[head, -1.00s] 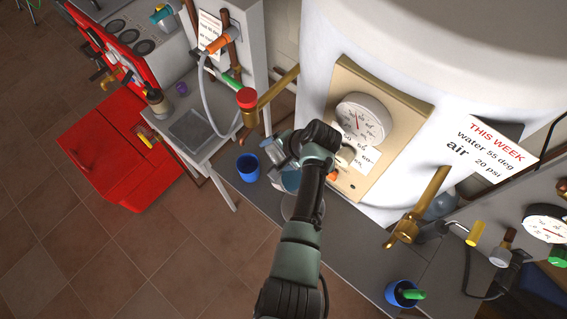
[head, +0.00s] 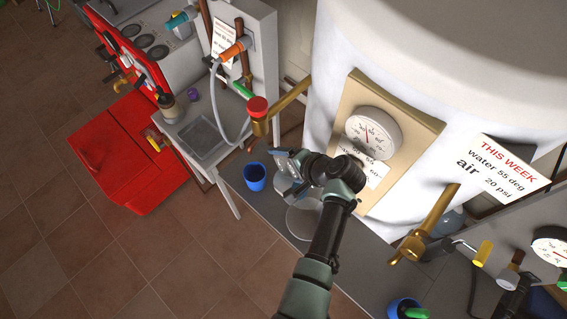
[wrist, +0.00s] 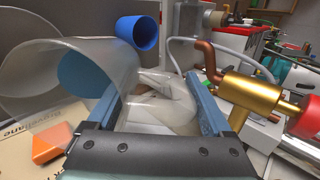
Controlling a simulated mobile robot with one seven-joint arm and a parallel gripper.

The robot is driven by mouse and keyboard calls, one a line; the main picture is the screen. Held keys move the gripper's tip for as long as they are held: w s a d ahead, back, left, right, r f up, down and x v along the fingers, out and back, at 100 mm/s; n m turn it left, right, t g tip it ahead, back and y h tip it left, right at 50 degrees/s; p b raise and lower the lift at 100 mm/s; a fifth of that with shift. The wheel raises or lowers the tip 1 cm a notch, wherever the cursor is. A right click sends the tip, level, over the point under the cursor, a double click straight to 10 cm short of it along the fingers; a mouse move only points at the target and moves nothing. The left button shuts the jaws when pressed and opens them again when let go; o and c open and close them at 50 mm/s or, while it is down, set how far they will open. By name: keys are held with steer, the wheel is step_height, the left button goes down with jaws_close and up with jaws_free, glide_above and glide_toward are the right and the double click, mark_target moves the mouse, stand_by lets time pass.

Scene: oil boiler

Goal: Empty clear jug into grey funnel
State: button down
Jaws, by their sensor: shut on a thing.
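The clear jug (wrist: 75,85) is a see-through, wide-mouthed vessel tilted on its side at the left of the wrist view. A pale translucent part of it, seemingly its handle, lies between the blue fingers of my gripper (wrist: 152,85), which are shut on it. In the head view my gripper (head: 287,163) is over the bench, with part of the jug (head: 283,188) below it; my arm hides much. A round, pale grey, see-through thing (head: 302,218) on the bench below may be the grey funnel, but I cannot tell. Any contents of the jug are unclear.
A blue cup (head: 255,176) stands left of my gripper. A brass pipe with a red cap (head: 258,108) juts out behind it. The white tank with its gauge (head: 373,132) is close on the right. Another blue cup (head: 402,308) stands on the bench at lower right.

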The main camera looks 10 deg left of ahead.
mark_target(291, 176)
stand_by(0.5)
steer(key=shift+s+d+f+t+y+b, duration=0.1)
steer(key=shift+f+t+y+b, duration=0.25)
steer(key=shift+b, duration=0.4)
steer(key=shift+s+d+t+y+b, duration=0.15)
steer(key=shift+t+y+b, duration=0.2)
steer(key=shift+b, duration=0.3)
steer(key=shift+d+r+b, duration=0.1)
steer(key=shift+r+b, duration=0.05)
steer(key=shift+b, duration=0.15)
steer(key=shift+s+d+f+t+y+b, duration=0.1)
steer(key=shift+s+f+t+y+b, duration=0.1)
steer(key=shift+t+y+b, duration=0.35)
steer(key=shift+s+d+y+b, duration=0.2)
steer(key=shift+y+b, duration=0.05)
steer(key=shift+b, duration=0.6)
steer(key=shift+d+t, duration=0.1)
steer(key=shift+t, duration=0.15)
steer(key=shift+s+d+r+t+y+b, duration=0.1)
steer(key=shift+s+r+t+y+b, duration=0.15)
steer(key=shift+b, duration=0.3)
steer(key=shift+d+f+b, duration=0.1)
steer(key=shift+f+b, duration=0.1)
steer(key=shift+b, duration=0.35)
